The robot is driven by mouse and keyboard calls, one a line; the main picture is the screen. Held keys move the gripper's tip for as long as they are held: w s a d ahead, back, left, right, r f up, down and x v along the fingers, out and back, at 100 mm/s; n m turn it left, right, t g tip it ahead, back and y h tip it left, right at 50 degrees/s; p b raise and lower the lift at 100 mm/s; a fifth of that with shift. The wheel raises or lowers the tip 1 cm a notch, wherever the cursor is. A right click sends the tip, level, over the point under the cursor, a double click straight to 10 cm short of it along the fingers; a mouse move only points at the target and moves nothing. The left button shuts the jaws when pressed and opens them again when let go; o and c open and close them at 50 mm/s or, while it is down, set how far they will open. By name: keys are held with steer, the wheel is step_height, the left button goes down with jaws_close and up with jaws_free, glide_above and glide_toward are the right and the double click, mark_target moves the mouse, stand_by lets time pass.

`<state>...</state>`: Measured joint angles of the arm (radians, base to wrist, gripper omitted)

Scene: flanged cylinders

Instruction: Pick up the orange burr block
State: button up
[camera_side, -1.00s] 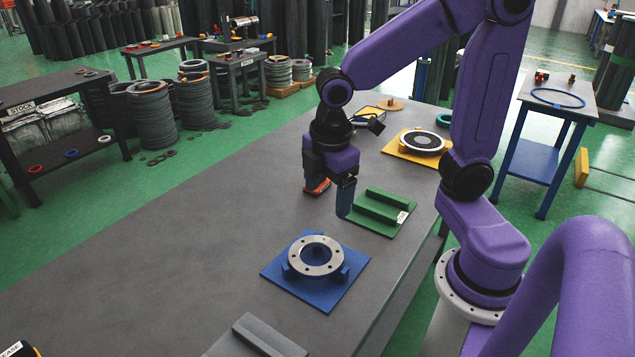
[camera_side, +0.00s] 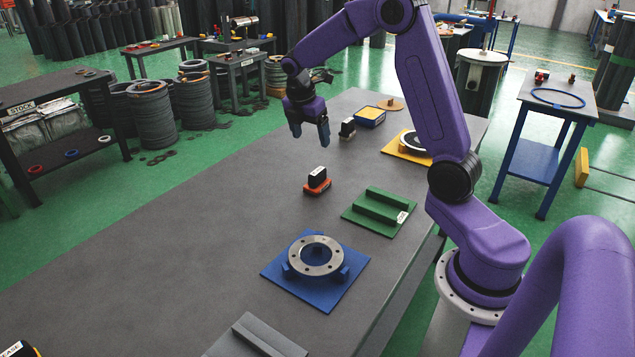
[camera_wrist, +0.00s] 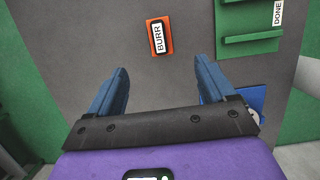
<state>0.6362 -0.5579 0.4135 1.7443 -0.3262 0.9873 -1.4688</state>
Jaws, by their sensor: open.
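The orange burr block (camera_side: 317,183) stands on the grey table in the side view, with an orange base and a black upper part.
A green ridged tray (camera_side: 380,212) lies right of the block. A blue plate with a metal flange (camera_side: 316,255) is nearer the camera. A second black block (camera_side: 347,128), a blue-and-yellow box (camera_side: 370,117) and a yellow plate (camera_side: 400,150) are farther back.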

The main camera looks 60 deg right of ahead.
mark_target(317, 171)
steer(key=x, duration=1.1)
steer(key=shift+a+x, duration=0.2)
steer(key=shift+x, duration=2.65)
steer(key=shift+w, duration=0.15)
steer(key=c, duration=1.3)
